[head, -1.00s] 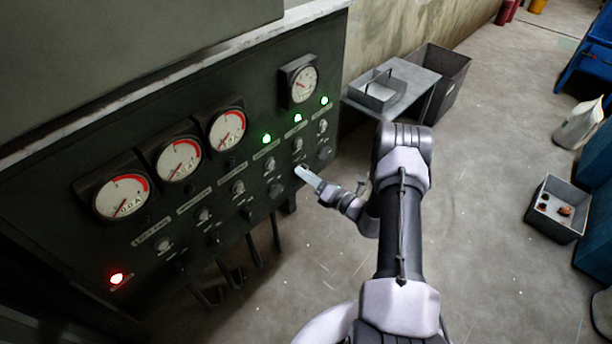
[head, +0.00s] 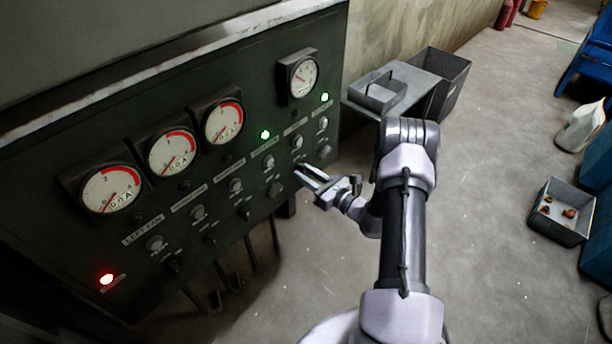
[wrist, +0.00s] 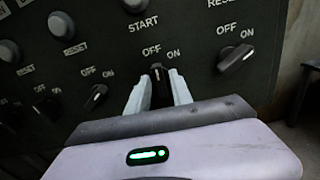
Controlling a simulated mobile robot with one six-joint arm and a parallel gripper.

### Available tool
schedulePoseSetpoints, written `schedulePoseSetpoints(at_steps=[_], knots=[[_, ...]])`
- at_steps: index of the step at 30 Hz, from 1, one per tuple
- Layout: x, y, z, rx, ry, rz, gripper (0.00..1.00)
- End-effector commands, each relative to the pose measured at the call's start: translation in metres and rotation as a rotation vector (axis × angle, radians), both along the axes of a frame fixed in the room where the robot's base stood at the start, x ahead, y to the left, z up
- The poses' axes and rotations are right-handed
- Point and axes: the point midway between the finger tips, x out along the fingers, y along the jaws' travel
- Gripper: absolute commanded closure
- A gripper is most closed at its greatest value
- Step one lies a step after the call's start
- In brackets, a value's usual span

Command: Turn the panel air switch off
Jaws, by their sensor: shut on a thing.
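The dark control panel (head: 215,165) carries rows of knobs under round gauges. In the wrist view a black rotary switch (wrist: 159,84) sits between the two pale fingers of my gripper (wrist: 158,90), which is shut on it. Its mark points up, near the OFF label, with ON to its right. Its name label is not readable. In the head view my gripper (head: 307,176) is at the panel's lower right and hides the switch. Two green lamps are lit (head: 265,134) (head: 324,97); no lit lamp shows between them.
Neighbouring rotary switches stand to the left (wrist: 95,97) and right (wrist: 236,60), both with marks toward ON. A red lamp (head: 107,279) is lit at lower left. A grey table (head: 415,84) and open bin (head: 457,75) stand beyond the panel.

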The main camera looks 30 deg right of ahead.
Motion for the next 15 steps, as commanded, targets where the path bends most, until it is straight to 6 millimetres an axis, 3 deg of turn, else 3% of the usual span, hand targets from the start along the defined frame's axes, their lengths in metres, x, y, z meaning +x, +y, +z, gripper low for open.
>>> schedulePoseSetpoints(at_steps=[15], knots=[[0.0001, -0.0002, 0.0002, -0.073, -0.027, 0.000, 1.00]])
